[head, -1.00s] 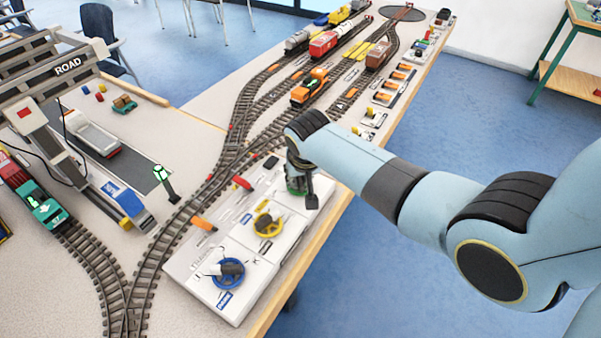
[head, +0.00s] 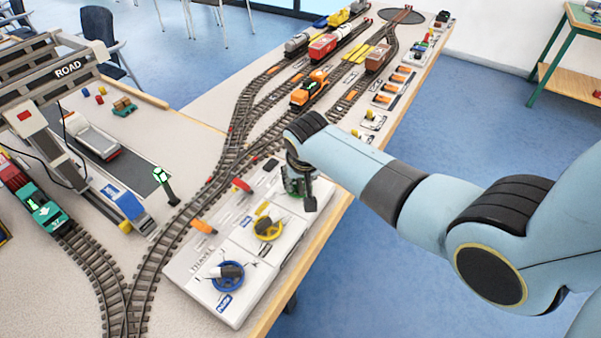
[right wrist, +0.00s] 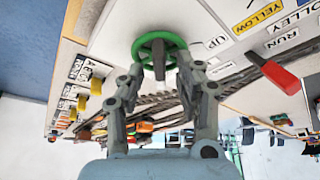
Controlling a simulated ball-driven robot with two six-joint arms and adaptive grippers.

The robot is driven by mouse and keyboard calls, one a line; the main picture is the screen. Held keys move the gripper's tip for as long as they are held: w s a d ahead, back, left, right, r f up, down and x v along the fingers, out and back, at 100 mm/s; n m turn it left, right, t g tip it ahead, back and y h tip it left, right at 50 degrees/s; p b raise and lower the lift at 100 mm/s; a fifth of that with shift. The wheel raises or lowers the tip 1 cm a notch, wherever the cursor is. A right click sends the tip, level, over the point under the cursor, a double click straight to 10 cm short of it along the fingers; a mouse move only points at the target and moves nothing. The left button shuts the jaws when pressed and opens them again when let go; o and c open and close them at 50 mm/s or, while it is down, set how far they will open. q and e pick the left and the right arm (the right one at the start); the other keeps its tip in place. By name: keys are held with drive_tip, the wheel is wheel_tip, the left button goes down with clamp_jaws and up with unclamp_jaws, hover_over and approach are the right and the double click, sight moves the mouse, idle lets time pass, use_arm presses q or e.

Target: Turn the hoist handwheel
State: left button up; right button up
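A white control panel (head: 196,268) lies along the near right table edge. It carries a blue handwheel (head: 216,285) and a yellow handwheel (head: 277,232). A green handwheel (right wrist: 171,39) shows in the right wrist view, beside a label reading UP. The head view mostly hides it behind my right gripper (head: 298,190). In the right wrist view my right gripper (right wrist: 159,66) has its fingers apart, with the tips at either side of the green wheel's near rim. I cannot tell whether they touch it. My left gripper is not in view.
A gantry crane marked ROAD (head: 68,69) stands at left over a grey truck (head: 92,138). Tracks with an orange locomotive (head: 309,88) and other rolling stock run behind the panel. In the right wrist view a red lever (right wrist: 277,73) lies close by on the right.

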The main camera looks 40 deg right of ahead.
drive_tip(key=v, duration=1.1)
drive_tip(key=shift+r, duration=0.4)
idle(0.5)
